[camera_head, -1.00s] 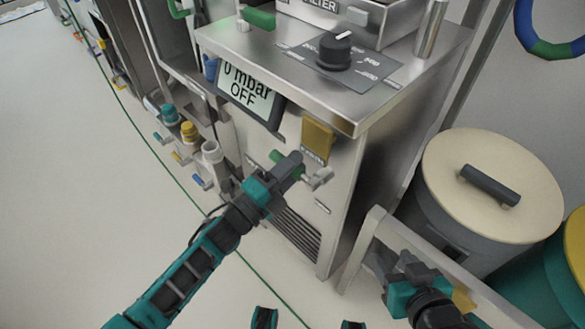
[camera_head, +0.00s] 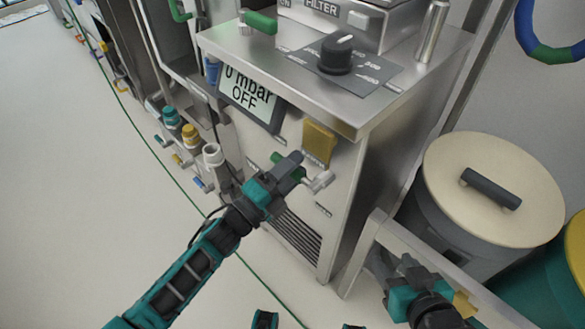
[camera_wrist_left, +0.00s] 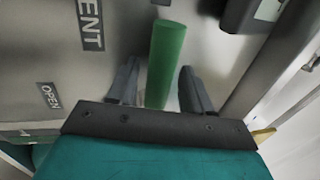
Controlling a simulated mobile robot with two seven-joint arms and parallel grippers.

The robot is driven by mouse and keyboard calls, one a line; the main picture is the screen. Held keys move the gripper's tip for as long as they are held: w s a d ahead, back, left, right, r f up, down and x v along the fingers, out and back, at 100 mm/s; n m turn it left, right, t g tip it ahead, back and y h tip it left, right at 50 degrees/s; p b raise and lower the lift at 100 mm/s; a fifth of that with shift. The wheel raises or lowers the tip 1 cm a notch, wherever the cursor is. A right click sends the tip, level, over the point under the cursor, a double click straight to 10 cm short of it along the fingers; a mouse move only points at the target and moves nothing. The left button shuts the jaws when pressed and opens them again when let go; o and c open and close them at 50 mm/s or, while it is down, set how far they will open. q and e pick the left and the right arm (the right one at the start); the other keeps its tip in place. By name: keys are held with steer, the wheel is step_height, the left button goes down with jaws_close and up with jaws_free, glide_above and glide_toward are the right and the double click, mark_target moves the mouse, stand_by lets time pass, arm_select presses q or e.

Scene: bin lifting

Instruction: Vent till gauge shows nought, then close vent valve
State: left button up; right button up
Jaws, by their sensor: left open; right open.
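The gauge display (camera_head: 250,92) on the steel cabinet's front reads "0 mbar OFF". The green vent valve handle (camera_head: 284,160) sticks out below it, partly hidden by my left gripper in the head view. In the left wrist view the green handle (camera_wrist_left: 166,62) stands between the two open fingers, with a gap on each side. "OPEN" and "...ENT" labels are on the panel to its left. My left gripper (camera_head: 288,170) is open around the handle. My right gripper (camera_head: 408,268) is open and empty at the lower right, beside a metal frame.
The cabinet top (camera_head: 290,60) holds a black knob (camera_head: 336,55) and a filter unit. A yellow flap (camera_head: 319,143) sits right of the display. A lidded grey bin (camera_head: 480,200) stands at right.

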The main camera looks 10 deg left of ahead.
arm_select(q)
steer(key=shift+s, duration=0.1)
steer(key=p+v, duration=0.1)
steer(key=v, duration=1.1)
steer(key=shift+s+a, duration=0.2)
steer(key=shift+a, duration=0.1)
arm_select(e)
steer(key=shift+s+d+r, duration=0.1)
steer(key=shift+d+r, duration=0.1)
steer(key=shift+d, duration=0.05)
arm_select(q)
steer(key=shift+f, duration=0.1)
arm_select(e)
steer(key=shift+r, duration=0.15)
